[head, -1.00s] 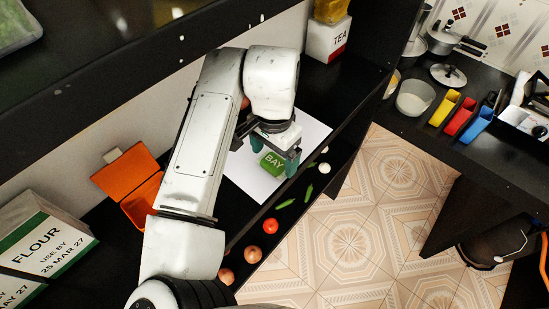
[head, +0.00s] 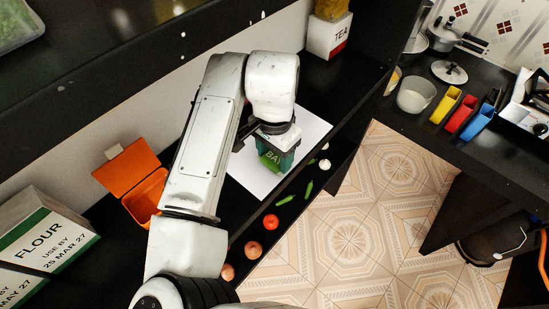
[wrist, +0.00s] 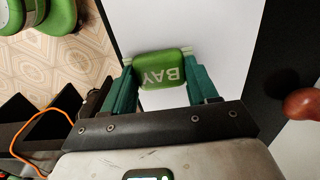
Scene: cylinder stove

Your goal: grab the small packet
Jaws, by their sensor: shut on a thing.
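The small packet (head: 271,160) is green with "BAY" printed on it in white. It is over the white sheet (head: 314,131) on the black shelf; I cannot tell whether it still touches the sheet. My gripper (head: 276,156) is shut on it, with teal fingers on either side that partly hide it in the head view. In the wrist view the packet (wrist: 162,68) sits between the tips of both fingers.
An open orange box (head: 150,190) stands left of my arm. A TEA box (head: 328,38) stands at the back and FLOUR boxes (head: 42,236) at the left.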

